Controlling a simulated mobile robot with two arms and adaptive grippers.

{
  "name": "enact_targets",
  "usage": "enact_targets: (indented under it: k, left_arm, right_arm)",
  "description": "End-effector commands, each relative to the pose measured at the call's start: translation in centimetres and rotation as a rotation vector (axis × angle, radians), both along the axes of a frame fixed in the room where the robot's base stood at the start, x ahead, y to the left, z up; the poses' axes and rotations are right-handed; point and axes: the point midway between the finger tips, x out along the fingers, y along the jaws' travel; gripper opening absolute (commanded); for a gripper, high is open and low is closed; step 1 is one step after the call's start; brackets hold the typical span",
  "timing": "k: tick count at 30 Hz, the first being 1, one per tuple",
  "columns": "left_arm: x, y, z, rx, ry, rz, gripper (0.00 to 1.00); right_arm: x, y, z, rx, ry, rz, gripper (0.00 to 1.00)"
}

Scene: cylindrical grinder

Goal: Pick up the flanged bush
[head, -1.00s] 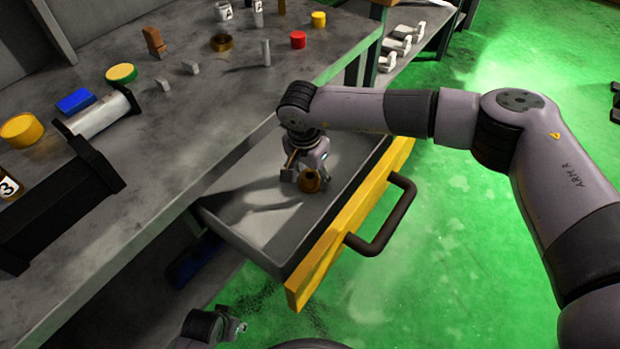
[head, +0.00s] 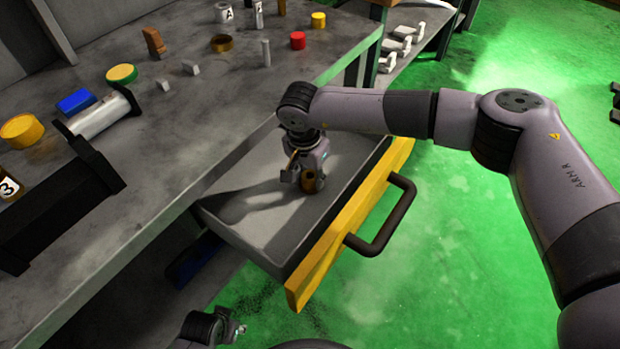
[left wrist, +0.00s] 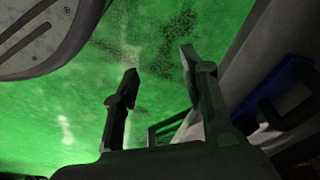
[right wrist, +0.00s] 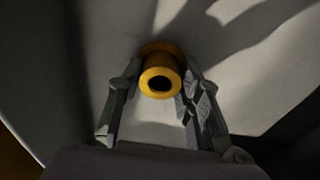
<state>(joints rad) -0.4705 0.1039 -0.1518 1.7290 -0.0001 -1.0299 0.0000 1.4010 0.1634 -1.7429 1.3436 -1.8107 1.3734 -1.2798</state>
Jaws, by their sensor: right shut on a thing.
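The flanged bush (head: 308,181) is a brass-coloured hollow cylinder over the open drawer (head: 262,232). In the right wrist view the bush (right wrist: 160,84) shows its bore end towards the camera, with the wider flange at the far end. My right gripper (head: 306,180) points down into the drawer and is shut on the bush, one finger on each side. I cannot tell whether the bush touches the drawer floor. My left gripper (head: 240,328) is low at the bottom of the head view, away from the drawer. In the left wrist view its fingers (left wrist: 160,75) are apart and empty.
The drawer has a yellow front (head: 350,230) with a dark handle (head: 388,222). The grey bench (head: 215,105) above it carries a brass ring (head: 222,43), a red cylinder (head: 298,40), a blue block (head: 76,101) and several other parts. The drawer floor around the bush is clear.

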Motion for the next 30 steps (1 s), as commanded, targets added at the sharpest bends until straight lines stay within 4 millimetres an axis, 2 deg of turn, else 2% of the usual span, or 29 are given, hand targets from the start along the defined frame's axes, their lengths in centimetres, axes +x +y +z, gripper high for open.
enact_targets:
  k: [11, 17, 23, 30]
  left_arm:
    - [0.4, 0.0, 0.1, 0.0, -0.005, 0.0, 0.4]
    - [0.5, 0.0, 0.2, 0.0, -0.011, -0.001, 0.4]
    - [0.0, 0.1, -0.6, 0.001, 0.0, -0.001, 0.4]
    - [-1.0, 0.2, -2.0, 0.003, 0.01, -0.004, 0.4]
  right_arm:
    - [0.1, 0.0, 0.1, 0.001, -0.002, 0.0, 0.0]
    - [0.2, 0.0, 1.4, 0.001, -0.003, -0.001, 0.0]
    - [0.2, 0.0, 5.0, 0.002, -0.005, 0.0, 0.0]
    - [0.1, 0.0, 12.0, 0.002, -0.007, 0.001, 0.0]
